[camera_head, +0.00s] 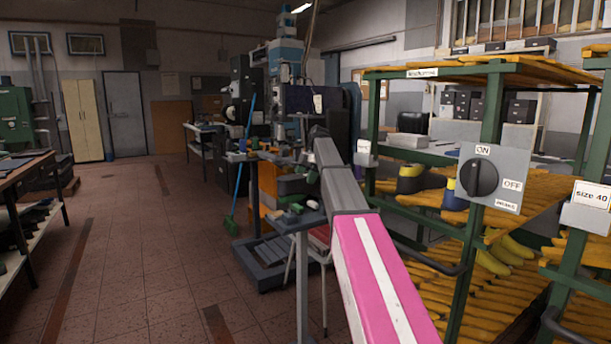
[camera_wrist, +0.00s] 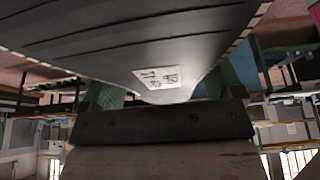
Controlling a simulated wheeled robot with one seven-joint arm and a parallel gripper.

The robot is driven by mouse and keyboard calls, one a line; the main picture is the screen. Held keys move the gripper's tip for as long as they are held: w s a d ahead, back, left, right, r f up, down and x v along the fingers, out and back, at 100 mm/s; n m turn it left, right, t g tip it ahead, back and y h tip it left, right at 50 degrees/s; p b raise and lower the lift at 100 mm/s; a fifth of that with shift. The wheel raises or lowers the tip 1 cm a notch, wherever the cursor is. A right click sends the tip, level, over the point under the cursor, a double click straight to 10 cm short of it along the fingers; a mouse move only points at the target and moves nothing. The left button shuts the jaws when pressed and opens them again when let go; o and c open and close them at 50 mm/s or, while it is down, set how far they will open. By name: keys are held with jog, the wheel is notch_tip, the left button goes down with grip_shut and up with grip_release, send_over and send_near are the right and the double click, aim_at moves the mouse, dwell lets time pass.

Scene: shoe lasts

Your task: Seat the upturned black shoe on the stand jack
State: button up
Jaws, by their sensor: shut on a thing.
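In the wrist view a large dark grey to black shoe (camera_wrist: 130,45) fills the top, its ridged surface facing the camera and a small white label near its narrow end. My gripper (camera_wrist: 163,92) is shut on that narrow end, with a green finger on either side. The rest of the shoe runs out of the frame. In the head view my gripper is mostly hidden beyond my pink and grey arm, and a small dark shape (camera_head: 318,131) shows at the arm's far end. I cannot pick out the stand jack with certainty in either view.
A green rack (camera_head: 490,115) with yellow lasts and a switch box (camera_head: 493,178) stands close on the right. A small table (camera_head: 297,217) with green and dark pieces is just left of my arm. A workbench (camera_head: 22,178) is at far left. The floor between is clear.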

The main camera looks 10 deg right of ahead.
aim_at(306, 188)
jog(key=shift+f, duration=2.7)
jog(key=shift+f, duration=0.2)
jog(key=o, duration=1.3)
jog(key=shift+r, duration=0.1)
jog(key=v, duration=1)
jog(key=shift+w+d+r, duration=0.1)
jog(key=shift+d+r, duration=0.1)
jog(key=shift+d, duration=0.05)
